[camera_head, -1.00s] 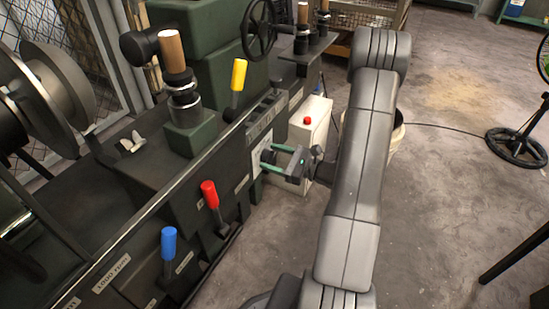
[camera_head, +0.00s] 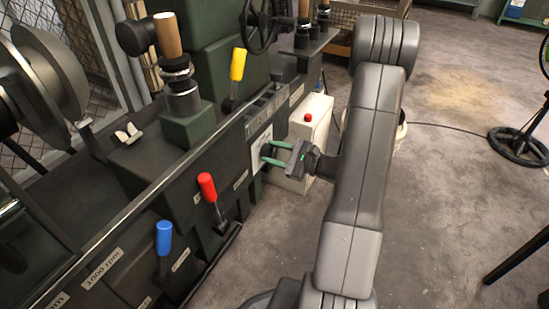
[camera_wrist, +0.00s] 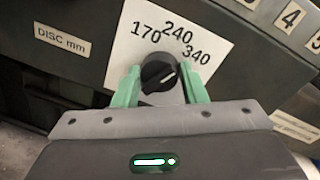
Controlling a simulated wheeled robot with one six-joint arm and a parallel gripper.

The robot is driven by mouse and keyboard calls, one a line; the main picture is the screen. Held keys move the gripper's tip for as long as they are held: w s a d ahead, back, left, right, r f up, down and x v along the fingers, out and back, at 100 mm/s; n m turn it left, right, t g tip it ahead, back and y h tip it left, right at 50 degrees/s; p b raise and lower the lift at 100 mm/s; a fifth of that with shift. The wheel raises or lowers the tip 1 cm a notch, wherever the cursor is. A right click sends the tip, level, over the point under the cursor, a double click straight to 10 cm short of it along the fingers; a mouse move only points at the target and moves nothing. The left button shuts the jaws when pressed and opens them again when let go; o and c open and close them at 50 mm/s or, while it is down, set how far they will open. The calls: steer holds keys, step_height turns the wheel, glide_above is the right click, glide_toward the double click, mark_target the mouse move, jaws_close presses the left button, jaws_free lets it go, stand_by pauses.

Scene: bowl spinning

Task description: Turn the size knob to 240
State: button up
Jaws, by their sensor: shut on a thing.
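The size knob (camera_wrist: 159,76) is round and black with a white pointer mark, on a white dial plate (camera_wrist: 133,50) printed 170, 240 and 340. In the wrist view the mark points up and right, toward the 340. My gripper (camera_wrist: 162,88) has its green fingers on both sides of the knob, shut on it. In the head view my gripper (camera_head: 269,154) reaches the dial plate (camera_head: 258,150) on the machine's front; the knob is small and partly hidden by the fingers there.
A label reading DISC mm (camera_wrist: 62,39) is beside the dial. The machine also carries a yellow lever (camera_head: 238,65), a red lever (camera_head: 207,187) and a blue lever (camera_head: 164,238). A white box with a red button (camera_head: 308,117) stands just behind my gripper. Floor at right is mostly clear.

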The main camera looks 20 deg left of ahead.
steer(key=n+b, duration=0.4)
steer(key=b, duration=0.1)
steer(key=shift+s+f+n, duration=0.1)
steer(key=shift+f+n, duration=0.05)
steer(key=shift+n, duration=0.55)
steer(key=o, duration=1)
steer(key=shift+c, duration=0.2)
steer(key=d+p, duration=0.2)
steer(key=d, duration=1.1)
steer(key=shift+s+d+r+p, duration=0.2)
steer(key=shift+d+r+p, duration=0.2)
steer(key=shift+r, duration=0.05)
steer(key=shift+a, duration=0.1)
steer(key=a+b, duration=0.3)
steer(key=a, duration=1)
steer(key=shift+w+a+f+t, duration=0.2)
steer(key=shift+a+f+t, duration=0.1)
